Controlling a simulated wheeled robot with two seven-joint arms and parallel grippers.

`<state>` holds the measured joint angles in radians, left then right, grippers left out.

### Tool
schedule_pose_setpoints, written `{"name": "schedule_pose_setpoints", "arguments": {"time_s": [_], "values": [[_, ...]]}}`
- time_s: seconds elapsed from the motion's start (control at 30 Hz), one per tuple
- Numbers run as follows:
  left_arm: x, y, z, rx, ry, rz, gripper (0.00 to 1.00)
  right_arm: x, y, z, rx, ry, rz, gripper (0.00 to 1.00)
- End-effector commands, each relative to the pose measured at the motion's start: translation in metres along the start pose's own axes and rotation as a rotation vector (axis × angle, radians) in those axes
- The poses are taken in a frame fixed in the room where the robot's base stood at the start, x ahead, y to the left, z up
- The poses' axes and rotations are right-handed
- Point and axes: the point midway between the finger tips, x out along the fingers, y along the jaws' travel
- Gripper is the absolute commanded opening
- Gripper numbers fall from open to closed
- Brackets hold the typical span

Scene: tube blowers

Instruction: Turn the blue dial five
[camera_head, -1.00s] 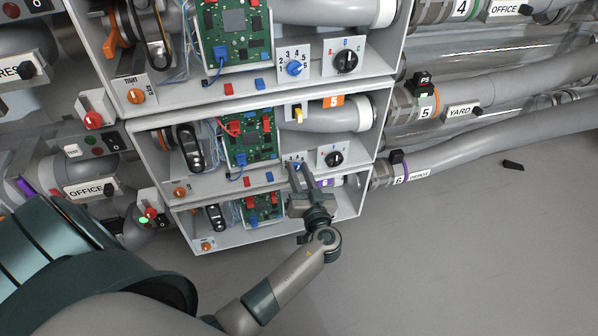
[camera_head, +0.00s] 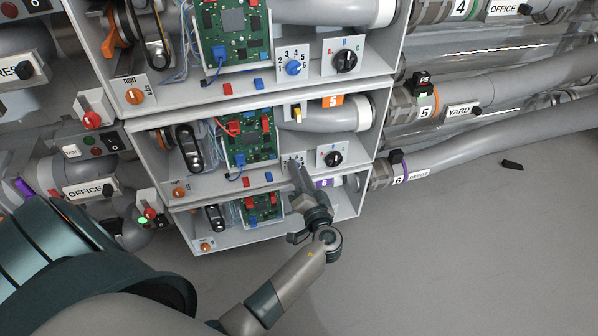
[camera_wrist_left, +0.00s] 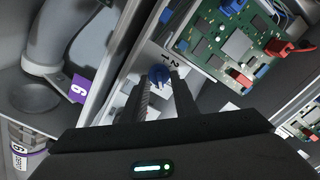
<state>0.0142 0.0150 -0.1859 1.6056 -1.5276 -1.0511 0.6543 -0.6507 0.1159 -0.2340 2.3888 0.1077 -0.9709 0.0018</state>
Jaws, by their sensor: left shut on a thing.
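The blue dial (camera_wrist_left: 158,74) sits on a white numbered plate and shows in the left wrist view between the two fingers; the digits 1 and 2 are readable beside it. In the head view the plate (camera_head: 290,158) is on the middle grey box, and the dial there is hidden behind the fingers. My left gripper (camera_head: 296,168) reaches up to it from below and is shut on the blue dial. The gripper is rolled, so its fingers overlap in the head view. My right gripper is not in view.
Another blue dial (camera_head: 294,68) is on the upper box. A black knob (camera_head: 333,159) is right of the held dial. A green circuit board (camera_head: 249,136) is to the left. Pipes run out to the right. Grey floor (camera_head: 450,260) is clear at lower right.

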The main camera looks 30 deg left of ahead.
Motion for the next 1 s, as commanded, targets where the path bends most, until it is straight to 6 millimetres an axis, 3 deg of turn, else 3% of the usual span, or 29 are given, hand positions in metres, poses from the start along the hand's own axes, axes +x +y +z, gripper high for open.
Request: {"name": "schedule_pose_setpoints", "arguments": {"time_s": [0.33, 0.8, 0.83, 0.87, 0.9, 1.0], "values": [[-0.0006, 0.0017, -0.0001, 0.163, 0.000, 0.001, 0.04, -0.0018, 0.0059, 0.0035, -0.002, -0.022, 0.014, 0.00], [-0.0007, 0.0023, 0.0002, 0.184, -0.001, 0.001, 0.04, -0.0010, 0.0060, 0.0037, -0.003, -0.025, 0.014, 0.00], [-0.0007, 0.0023, 0.0002, 0.184, -0.001, 0.001, 0.31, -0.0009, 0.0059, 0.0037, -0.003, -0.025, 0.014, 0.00], [-0.0007, 0.0023, 0.0002, 0.184, -0.001, 0.001, 0.38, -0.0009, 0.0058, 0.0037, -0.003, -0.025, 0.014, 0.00], [-0.0007, 0.0023, 0.0002, 0.184, -0.001, 0.001, 0.45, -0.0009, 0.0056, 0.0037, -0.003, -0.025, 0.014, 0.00], [-0.0005, 0.0021, 0.0002, 0.184, 0.000, 0.001, 0.45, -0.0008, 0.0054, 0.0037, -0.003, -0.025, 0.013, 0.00]]}}
